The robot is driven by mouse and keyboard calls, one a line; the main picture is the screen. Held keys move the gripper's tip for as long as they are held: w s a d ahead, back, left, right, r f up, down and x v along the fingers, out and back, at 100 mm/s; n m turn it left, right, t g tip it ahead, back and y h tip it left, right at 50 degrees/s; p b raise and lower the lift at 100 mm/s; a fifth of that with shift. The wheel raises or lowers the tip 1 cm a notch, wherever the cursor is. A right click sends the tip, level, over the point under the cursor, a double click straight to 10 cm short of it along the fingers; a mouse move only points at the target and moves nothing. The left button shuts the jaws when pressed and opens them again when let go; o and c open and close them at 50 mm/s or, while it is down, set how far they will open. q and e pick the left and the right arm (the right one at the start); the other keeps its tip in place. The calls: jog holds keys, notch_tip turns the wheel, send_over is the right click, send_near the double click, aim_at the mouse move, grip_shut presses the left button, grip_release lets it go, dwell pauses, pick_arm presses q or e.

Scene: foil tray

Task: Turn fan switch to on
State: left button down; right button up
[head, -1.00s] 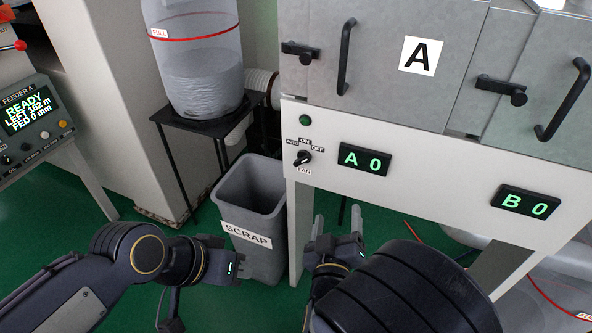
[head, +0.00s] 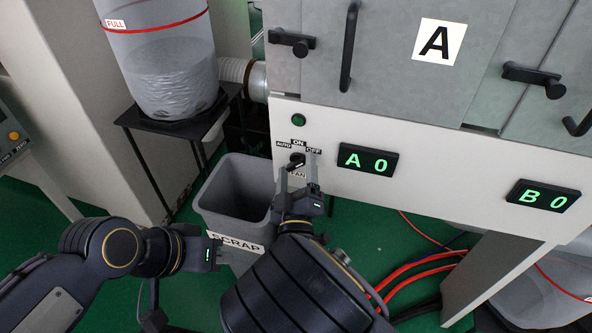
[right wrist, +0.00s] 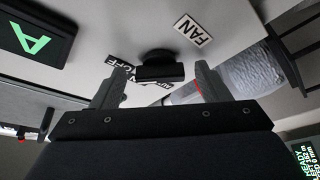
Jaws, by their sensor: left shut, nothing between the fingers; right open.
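The black fan knob (head: 297,159) sits on the white panel under the AUTO, ON and OFF labels, with the FAN label below it. Its pale mark seems to slant up toward OFF, though it is small. My right gripper (head: 296,176) is open at the knob, one finger on each side. In the right wrist view the knob (right wrist: 160,66) stands between the open fingertips, with a gap visible on both sides; contact cannot be told. My left gripper (head: 214,254) is shut and empty at lower left, in front of the scrap bin and away from the panel.
The grey scrap bin (head: 215,196) stands left of the panel, close to both arms. A green lamp (head: 298,120) is above the knob, and the A 0 display (head: 367,160) is to its right. Red hoses (head: 425,270) lie on the floor at right.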

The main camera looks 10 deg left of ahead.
jog(key=shift+w, duration=0.1)
jog(key=c, duration=1)
jog(key=shift+f+m+b, duration=0.15)
jog(key=shift+m+b, duration=0.25)
jog(key=shift+b, duration=0.25)
jog(key=shift+o, duration=0.2)
jog(key=m+h+b, duration=0.1)
jog(key=m+b, duration=0.1)
jog(key=b, duration=0.1)
jog(key=m+t+h+b, duration=0.1)
jog(key=m+b, duration=0.2)
jog(key=m+h+b, duration=0.1)
jog(key=m+b, duration=0.2)
jog(key=shift+a+f+t+h, duration=0.25)
jog(key=shift+t+h, duration=0.05)
jog(key=shift+t, duration=0.1)
jog(key=shift+r+m+h+b, duration=0.2)
jog(key=shift+m+h+b, duration=1.15)
jog(key=shift+m, duration=0.55)
jog(key=shift+c, duration=0.2)
jog(key=shift+o, duration=0.2)
jog(key=shift+a, duration=0.1)
jog(key=o, duration=1)
jog(key=shift+r, duration=0.1)
jog(key=shift+c, duration=0.2)
